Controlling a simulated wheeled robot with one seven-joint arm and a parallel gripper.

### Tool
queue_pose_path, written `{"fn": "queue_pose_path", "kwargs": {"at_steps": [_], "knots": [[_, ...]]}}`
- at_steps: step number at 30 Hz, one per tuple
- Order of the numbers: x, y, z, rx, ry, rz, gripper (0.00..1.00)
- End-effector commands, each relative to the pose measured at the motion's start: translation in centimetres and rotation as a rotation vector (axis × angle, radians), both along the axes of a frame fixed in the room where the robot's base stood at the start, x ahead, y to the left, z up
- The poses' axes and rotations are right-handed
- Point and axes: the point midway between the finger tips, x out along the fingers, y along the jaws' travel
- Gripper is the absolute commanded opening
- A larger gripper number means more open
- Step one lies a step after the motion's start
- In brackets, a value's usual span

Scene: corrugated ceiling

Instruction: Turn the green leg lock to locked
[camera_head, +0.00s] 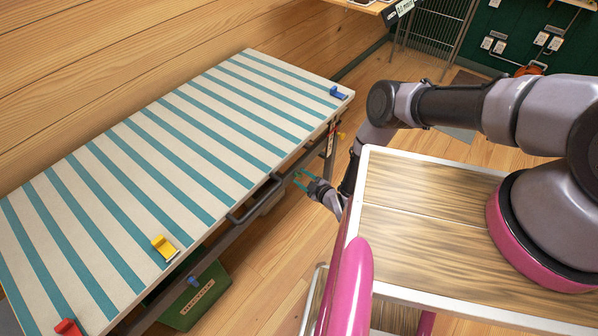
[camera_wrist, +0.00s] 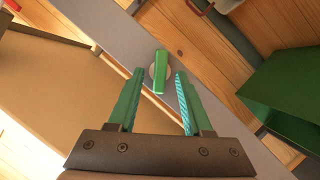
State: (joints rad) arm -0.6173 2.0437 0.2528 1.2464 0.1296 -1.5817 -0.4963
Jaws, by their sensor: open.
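The green leg lock (camera_wrist: 160,72) is a narrow green bar on a pale round disc, fixed to a grey rail (camera_wrist: 105,45) in the wrist view. The bar stands nearly upright in that picture, tilted slightly. My gripper (camera_wrist: 160,73) is open, with one fingertip on each side of the bar and a visible gap on both sides. Whether the fingertips reach as deep as the bar is hard to tell. In the head view, my gripper (camera_head: 301,179) is beside the table's near long side, below the top; the lock is not clearly distinguishable there.
The striped table (camera_head: 165,140) carries a blue clamp (camera_head: 338,93), a yellow clamp (camera_head: 165,248) and a red clamp (camera_head: 68,327). A dark handle bar (camera_head: 255,202) juts from its near side. A green bin (camera_head: 196,300) stands below. Wooden floor (camera_head: 265,265) is open between table and cart.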

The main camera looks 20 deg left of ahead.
Motion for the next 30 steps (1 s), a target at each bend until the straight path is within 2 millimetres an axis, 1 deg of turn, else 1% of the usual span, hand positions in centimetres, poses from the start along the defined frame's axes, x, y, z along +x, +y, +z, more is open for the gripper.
{"fn": "queue_pose_path", "kwargs": {"at_steps": [8,9,11,12,13,23,30], "knots": [[-0.11,-0.01,-0.03,0.000,0.000,0.000,0.50],[-0.11,-0.01,-0.03,0.000,0.000,0.000,0.46],[-0.11,-0.01,-0.03,0.000,0.000,0.000,0.23],[-0.10,-0.01,-0.03,0.000,0.000,0.000,0.08],[-0.10,-0.01,-0.03,0.000,0.000,0.000,0.00],[-0.03,-0.02,0.02,0.008,0.020,0.000,0.00],[0.21,-0.14,0.12,0.052,0.127,-0.002,0.00]]}}
